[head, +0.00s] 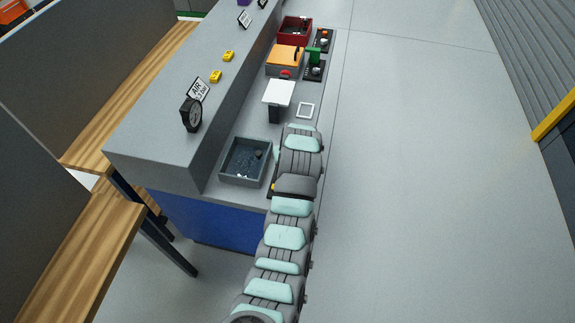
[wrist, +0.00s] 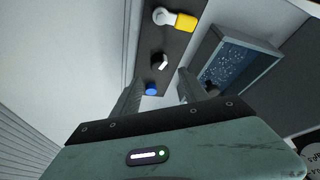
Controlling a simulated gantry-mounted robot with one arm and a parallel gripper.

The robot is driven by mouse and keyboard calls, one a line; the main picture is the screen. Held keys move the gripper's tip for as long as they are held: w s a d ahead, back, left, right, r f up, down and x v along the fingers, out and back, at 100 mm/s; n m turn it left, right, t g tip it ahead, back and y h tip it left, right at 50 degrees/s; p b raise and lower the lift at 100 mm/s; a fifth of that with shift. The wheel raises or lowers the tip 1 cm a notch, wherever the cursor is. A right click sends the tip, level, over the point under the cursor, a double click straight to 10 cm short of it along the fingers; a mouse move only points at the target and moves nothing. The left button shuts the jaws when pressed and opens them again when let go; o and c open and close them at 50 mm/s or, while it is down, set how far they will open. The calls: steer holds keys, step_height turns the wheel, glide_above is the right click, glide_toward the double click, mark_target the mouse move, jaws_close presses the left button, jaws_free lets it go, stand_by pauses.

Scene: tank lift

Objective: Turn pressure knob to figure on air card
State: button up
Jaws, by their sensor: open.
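The pressure knob is probably the dark round knob with a white mark (wrist: 160,61) on a narrow black panel (wrist: 148,40) in the wrist view. A blue button (wrist: 152,89) and a yellow-handled silver fitting (wrist: 176,19) share that panel. Whether the fingers touch the knob cannot be told. In the head view, the air card (head: 199,90) stands on the raised ledge behind a dark round gauge (head: 191,115); its figure is too small to read. My arm hides most of the panel there.
A grey tank (head: 246,162) sits left of my arm; it also shows in the wrist view (wrist: 242,62). A white plate on a stand (head: 279,93), an orange box (head: 285,60) and a red bin (head: 295,31) stand farther along the bench. The floor at right is clear.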

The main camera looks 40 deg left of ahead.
steer(key=shift+x, duration=3.05)
steer(key=shift+d, duration=0.1)
jaws_close()
